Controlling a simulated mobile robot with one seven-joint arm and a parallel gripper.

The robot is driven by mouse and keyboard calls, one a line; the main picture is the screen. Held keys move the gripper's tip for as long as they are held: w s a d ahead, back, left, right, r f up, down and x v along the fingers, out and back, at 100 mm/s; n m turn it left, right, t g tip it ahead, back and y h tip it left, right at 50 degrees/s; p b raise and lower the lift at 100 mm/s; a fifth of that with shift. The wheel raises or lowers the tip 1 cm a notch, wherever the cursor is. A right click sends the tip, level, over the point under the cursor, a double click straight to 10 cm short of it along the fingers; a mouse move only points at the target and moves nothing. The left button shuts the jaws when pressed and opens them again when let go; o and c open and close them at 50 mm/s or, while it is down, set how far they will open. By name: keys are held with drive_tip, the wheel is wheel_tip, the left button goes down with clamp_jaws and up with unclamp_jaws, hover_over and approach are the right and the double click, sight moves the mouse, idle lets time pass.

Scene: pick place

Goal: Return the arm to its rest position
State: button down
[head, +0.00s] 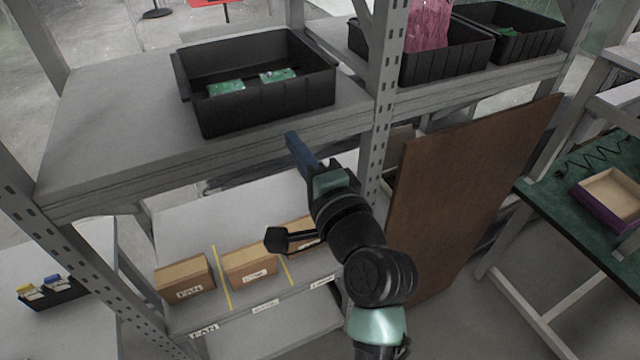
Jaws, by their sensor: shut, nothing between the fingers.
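My gripper (291,138) shows in the head view at the end of my dark and teal arm, which reaches up from the bottom right of centre. Its blue fingers are together with nothing visible between them. In the picture the tip overlaps the front edge of the grey upper shelf (100,120), just below the black bin (265,110). Whether it touches the shelf edge cannot be told. The bin holds two green boards (227,88). My arm hides part of the lower shelf and one box there.
Cardboard boxes (184,279) stand on the lower shelf. A grey rack post (383,110) and a brown board (460,190) stand right of my arm. More black bins (445,62) are on the upper right shelf. A green-topped table (560,185) stands far right.

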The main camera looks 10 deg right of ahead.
drive_tip(key=b+v, duration=0.2)
drive_tip(key=v, duration=0.4)
drive_tip(key=s+a+r+n+t+h, duration=0.1)
drive_tip(key=a+r+n+t, duration=0.3)
drive_tip(key=r, duration=0.6)
drive_tip(key=d+r+n+t+h, duration=0.1)
drive_tip(key=r+n, duration=0.5)
drive_tip(key=r, duration=0.4)
drive_tip(key=s+r+n+t+h, duration=0.1)
drive_tip(key=s+r+n+t, duration=0.1)
drive_tip(key=s+r, duration=0.2)
drive_tip(key=s+a+r+n+t+h, duration=0.1)
drive_tip(key=s+r+n+t+h, duration=0.1)
drive_tip(key=s+r, duration=0.3)
wheel_tip(320, 180, up, 4)
drive_tip(key=shift+a+r+t+h, duration=0.1)
drive_tip(key=shift+a+t+h, duration=0.15)
drive_tip(key=shift+t, duration=0.25)
